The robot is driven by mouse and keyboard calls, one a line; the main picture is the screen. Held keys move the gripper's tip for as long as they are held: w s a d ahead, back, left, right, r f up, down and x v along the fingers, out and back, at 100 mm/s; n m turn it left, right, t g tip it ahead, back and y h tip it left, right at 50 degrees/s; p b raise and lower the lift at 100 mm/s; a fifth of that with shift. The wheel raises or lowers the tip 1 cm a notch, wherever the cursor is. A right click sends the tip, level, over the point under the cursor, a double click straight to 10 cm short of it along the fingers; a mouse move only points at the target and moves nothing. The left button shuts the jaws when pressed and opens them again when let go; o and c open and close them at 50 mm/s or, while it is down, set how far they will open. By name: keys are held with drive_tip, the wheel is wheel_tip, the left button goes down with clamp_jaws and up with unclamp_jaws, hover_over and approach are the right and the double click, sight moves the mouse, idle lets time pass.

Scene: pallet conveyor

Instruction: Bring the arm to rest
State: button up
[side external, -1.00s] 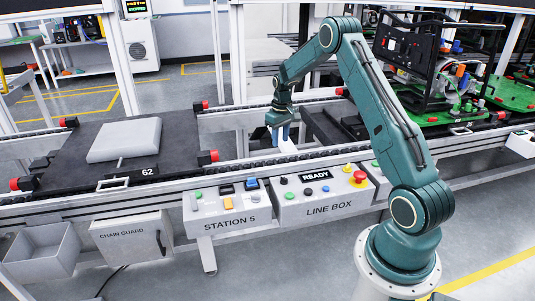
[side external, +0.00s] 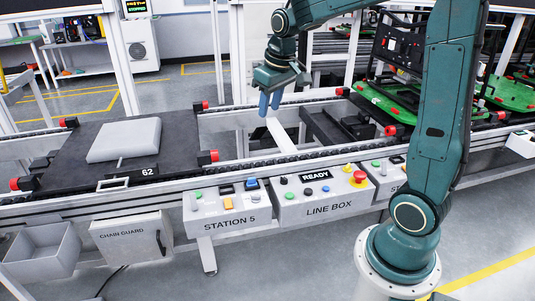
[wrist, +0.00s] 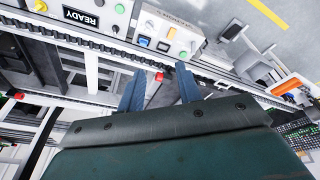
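My gripper (side external: 270,103) hangs above the gap in the conveyor, in the middle of the side view, with its two blue fingers pointing down. In the wrist view the fingers (wrist: 160,82) stand apart with nothing held between them. The tips are clear of the conveyor rails. My upper arm stands nearly upright at the right and hides part of the loaded pallet. The top of my arm is cut off by the picture's edge.
A dark pallet (side external: 82,169) marked 62 carries a grey block (side external: 124,139) at left. A black frame (side external: 393,49) stands on a green plate (side external: 383,102) at right. The line box (side external: 327,204) and Station 5 box (side external: 225,208) sit along the front rail.

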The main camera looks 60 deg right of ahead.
drive_tip(key=s+a+r+n+t, duration=0.1)
drive_tip(key=s+a, duration=0.5)
drive_tip(key=s, duration=0.4)
drive_tip(key=s+a+r+t+y, duration=0.1)
drive_tip(key=s+a, duration=0.5)
drive_tip(key=s, duration=0.3)
drive_tip(key=shift+s+a+r+n+t, duration=0.25)
drive_tip(key=shift+s+a+n+t, duration=0.05)
drive_tip(key=shift+s+n+t, duration=0.1)
